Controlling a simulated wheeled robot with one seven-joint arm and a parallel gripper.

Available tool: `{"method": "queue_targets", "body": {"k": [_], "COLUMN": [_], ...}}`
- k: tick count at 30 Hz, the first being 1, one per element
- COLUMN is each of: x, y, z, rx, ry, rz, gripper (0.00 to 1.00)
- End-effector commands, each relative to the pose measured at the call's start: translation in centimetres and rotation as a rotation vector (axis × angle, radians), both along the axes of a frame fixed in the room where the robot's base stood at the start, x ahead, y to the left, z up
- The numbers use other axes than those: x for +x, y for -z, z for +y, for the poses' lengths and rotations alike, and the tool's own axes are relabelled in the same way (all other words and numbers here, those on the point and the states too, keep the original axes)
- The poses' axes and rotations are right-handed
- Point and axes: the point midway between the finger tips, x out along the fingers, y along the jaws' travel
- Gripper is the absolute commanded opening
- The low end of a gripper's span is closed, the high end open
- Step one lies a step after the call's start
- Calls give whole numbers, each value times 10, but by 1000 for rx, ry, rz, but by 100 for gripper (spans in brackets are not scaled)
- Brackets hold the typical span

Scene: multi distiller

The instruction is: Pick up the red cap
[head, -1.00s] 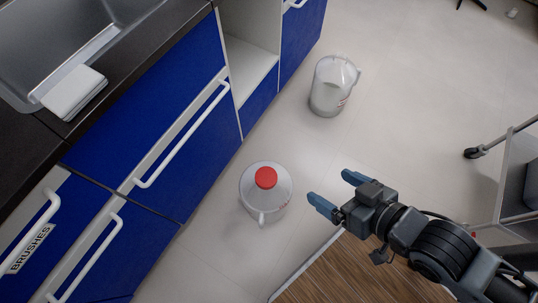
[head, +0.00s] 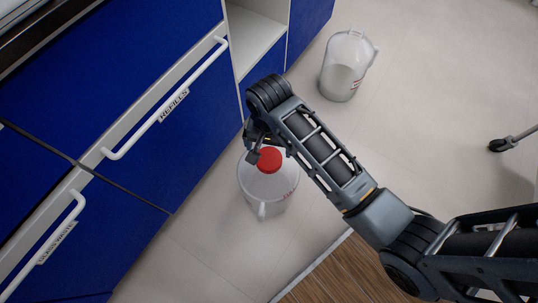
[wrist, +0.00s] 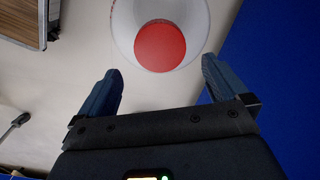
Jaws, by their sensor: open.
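The red cap (head: 269,160) sits on top of a translucent white jug (head: 262,190) that stands on the floor in front of the blue cabinets. In the wrist view the round red cap (wrist: 160,46) is on the jug (wrist: 197,18), at the top centre. My gripper (wrist: 161,82) is open and empty there, with one blue finger to each side and the cap just beyond the fingertips, between their lines. In the head view my arm reaches over the jug from the right, and my fingers are mostly hidden behind the wrist.
A second translucent jug (head: 346,68), with no red cap visible, stands on the floor farther back. Blue cabinets with white handles (head: 170,100) line the left, close to the capped jug. The floor between is clear.

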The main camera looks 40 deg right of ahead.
Motion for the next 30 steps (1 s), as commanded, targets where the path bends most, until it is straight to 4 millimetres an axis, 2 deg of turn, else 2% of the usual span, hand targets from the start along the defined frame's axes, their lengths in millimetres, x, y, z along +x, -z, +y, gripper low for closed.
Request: {"method": "queue_targets", "body": {"k": [6, 11, 19, 27, 30], "x": [0, 2, 4, 4, 4], "y": [23, 34, 72, 75, 75], "z": [0, -2, -5, -5, -5], "rx": [0, 1, 1, 0, 0], "ry": [3, 3, 1, 1, 1], "rz": [8, 6, 6, 4, 4], "gripper": [100, 100, 100, 100, 92]}}
